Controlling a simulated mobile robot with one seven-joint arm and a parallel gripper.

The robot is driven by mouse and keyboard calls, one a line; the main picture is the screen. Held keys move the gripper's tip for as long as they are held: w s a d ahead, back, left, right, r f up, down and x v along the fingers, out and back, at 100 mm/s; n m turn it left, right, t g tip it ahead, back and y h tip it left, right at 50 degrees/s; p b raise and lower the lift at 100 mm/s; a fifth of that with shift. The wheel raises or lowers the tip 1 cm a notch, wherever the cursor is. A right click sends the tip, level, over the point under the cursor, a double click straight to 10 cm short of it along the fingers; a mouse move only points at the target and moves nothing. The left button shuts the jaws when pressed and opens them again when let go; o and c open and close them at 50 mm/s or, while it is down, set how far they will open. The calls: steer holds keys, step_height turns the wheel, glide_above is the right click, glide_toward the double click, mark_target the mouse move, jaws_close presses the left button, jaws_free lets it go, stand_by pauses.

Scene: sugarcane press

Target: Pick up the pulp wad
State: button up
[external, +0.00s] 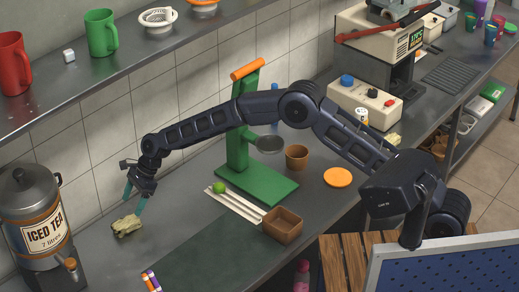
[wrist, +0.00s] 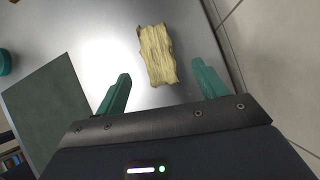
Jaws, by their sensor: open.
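The pulp wad (external: 127,226) is a pale yellow-tan, crumpled lump lying on the grey counter at the left, right of the iced tea dispenser. In the wrist view, the wad (wrist: 158,55) lies just beyond my fingertips and partly between them in the picture, with a gap on each side. My gripper (external: 135,200) has its two teal fingers pointing down just above the wad. In the wrist view my gripper (wrist: 161,70) is open and empty. The fingers do not appear to touch the wad.
The iced tea dispenser (external: 41,225) stands close on the left, with the tiled wall behind. The green press (external: 240,150), white strips (external: 235,205) with a green ball, and a brown box (external: 282,226) are to the right. A dark mat (external: 200,257) lies in front.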

mark_target(126, 221)
steer(key=x, duration=0.8)
steer(key=shift+s+f, duration=0.2)
steer(key=shift+s, duration=0.05)
steer(key=c, duration=1.1)
